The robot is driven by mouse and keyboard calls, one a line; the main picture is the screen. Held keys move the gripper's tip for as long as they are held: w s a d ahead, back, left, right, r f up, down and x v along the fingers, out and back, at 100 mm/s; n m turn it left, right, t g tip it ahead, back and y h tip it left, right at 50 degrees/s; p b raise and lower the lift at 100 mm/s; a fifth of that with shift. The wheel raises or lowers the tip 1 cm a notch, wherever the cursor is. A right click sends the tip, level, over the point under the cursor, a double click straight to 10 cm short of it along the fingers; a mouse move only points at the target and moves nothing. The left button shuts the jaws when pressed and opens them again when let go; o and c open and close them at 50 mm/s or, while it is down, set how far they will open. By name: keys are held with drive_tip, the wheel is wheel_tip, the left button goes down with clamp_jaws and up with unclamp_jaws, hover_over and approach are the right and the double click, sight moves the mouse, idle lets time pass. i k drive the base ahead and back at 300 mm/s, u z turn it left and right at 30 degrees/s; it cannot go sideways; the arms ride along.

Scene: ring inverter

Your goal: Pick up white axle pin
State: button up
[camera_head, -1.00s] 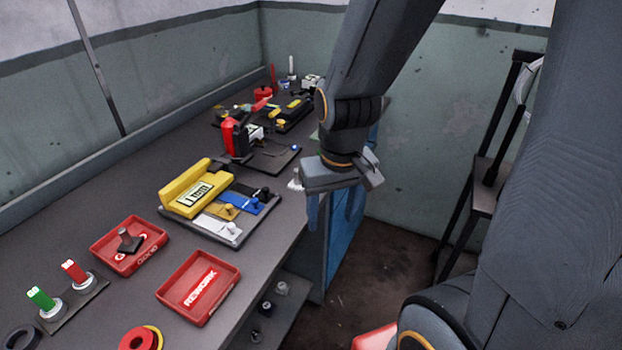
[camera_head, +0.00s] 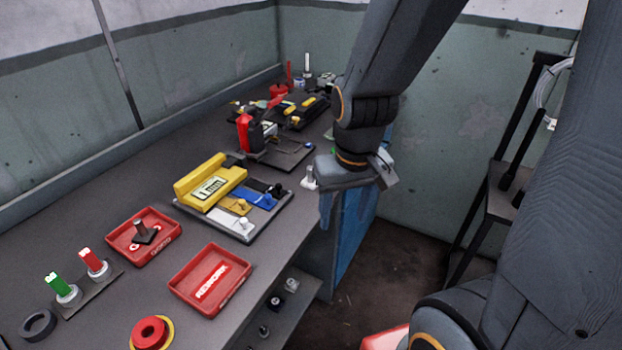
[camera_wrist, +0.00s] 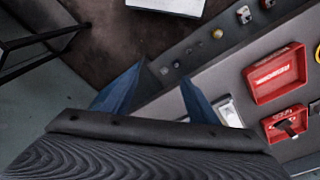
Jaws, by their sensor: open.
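A white axle pin (camera_head: 244,223) stands upright on the white strip at the front of the colour-striped holder (camera_head: 247,238). My gripper (camera_head: 345,208) points down beyond the bench's right edge, to the right of the holder and apart from the pin. In the wrist view its two blue fingers (camera_wrist: 162,75) are spread with nothing between them. A pale strip (camera_wrist: 229,111) shows just right of the right finger there; I cannot make out the pin on it.
Red trays (camera_head: 211,279) (camera_head: 144,237) sit left of the holder. A black fixture with a red handle (camera_head: 244,134) stands behind it. A lower shelf (camera_wrist: 190,58) holds several small knobs. A dark rack (camera_head: 497,190) stands at right.

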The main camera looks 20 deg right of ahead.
sight(308, 181)
drive_tip(key=u, duration=0.1)
drive_tip(key=k, duration=1)
drive_tip(key=z, duration=1.15)
drive_tip(key=i, duration=1.3)
drive_tip(key=u, duration=0.55)
drive_tip(key=i, duration=0.35)
drive_tip(key=u, duration=0.35)
